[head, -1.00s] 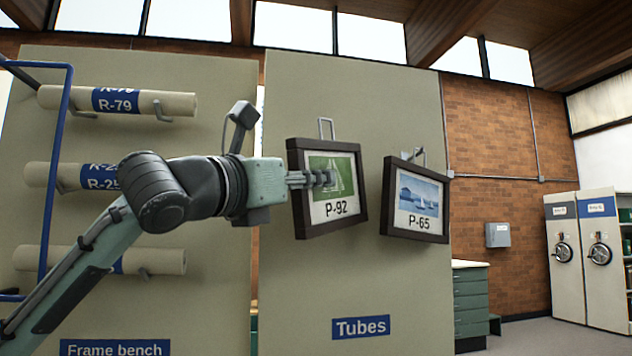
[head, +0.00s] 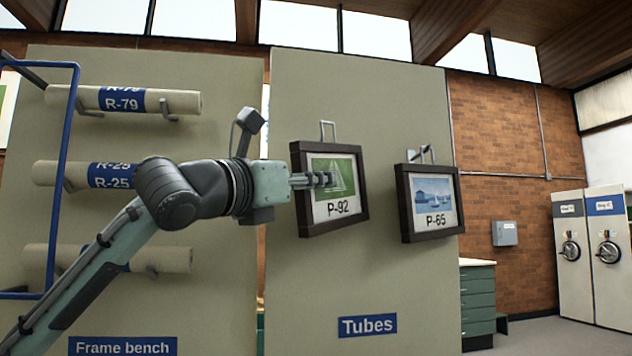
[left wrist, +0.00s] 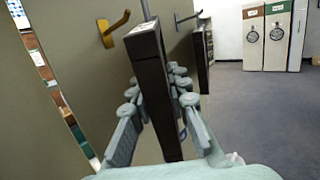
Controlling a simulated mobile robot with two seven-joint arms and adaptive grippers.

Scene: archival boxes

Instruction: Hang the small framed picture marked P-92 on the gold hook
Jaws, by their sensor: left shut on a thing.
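The small dark-framed picture P-92 (head: 336,210) has a green print and a wire loop on top. My left gripper (head: 322,180) is shut on it and holds it upright, slightly tilted, in front of the beige panel. In the left wrist view the frame (left wrist: 157,95) is edge-on between the fingers (left wrist: 157,88). The gold hook (left wrist: 117,27) sticks out of the panel left of the frame's top; loop and hook look apart there. In the head view I cannot make out the gold hook. My right gripper is not in view.
Picture P-65 (head: 433,221) hangs on a grey hook close right of P-92; it also shows in the left wrist view (left wrist: 203,58). Rolled tubes (head: 125,101) lie on brackets at left, behind a blue rail (head: 60,180). A green drawer cabinet (head: 478,300) stands at right.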

